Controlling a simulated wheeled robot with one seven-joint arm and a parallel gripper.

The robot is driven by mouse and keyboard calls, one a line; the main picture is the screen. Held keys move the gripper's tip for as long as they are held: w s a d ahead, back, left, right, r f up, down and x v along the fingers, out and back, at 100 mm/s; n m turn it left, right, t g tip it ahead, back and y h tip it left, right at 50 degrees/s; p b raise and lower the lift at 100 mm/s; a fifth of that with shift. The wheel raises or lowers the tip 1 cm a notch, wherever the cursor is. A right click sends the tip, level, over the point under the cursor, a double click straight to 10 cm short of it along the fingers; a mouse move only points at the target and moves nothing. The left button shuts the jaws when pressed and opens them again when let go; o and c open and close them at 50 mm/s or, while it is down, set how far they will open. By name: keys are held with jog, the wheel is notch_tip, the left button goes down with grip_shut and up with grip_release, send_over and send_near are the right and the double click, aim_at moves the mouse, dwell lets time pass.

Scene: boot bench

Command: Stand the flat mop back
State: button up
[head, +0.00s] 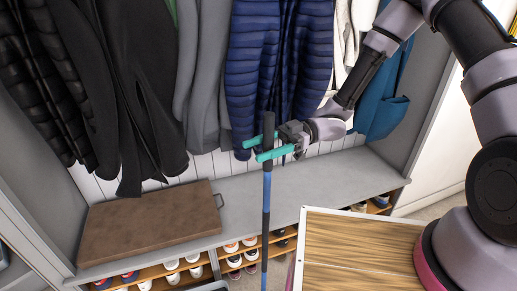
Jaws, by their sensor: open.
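The flat mop's pole (266,190) stands close to upright in front of the bench, with a dark grip at its top and blue and dark sections below. Its lower end runs out of the bottom of the picture, so the mop head cannot be made out. My gripper (267,146) comes in from the right at the upper part of the pole. Its two teal fingers are open, one on either side of the pole in the picture. I cannot tell whether either finger touches it.
A grey bench (265,195) runs behind the pole, with a brown board (150,220) on its left and shoes (232,247) on shelves below. Coats, including a navy jacket (262,60), hang above. A wood-topped surface (360,255) is at lower right.

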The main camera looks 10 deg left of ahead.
jog(key=v, duration=1)
jog(key=shift+d, duration=0.15)
jog(key=shift+w, duration=0.15)
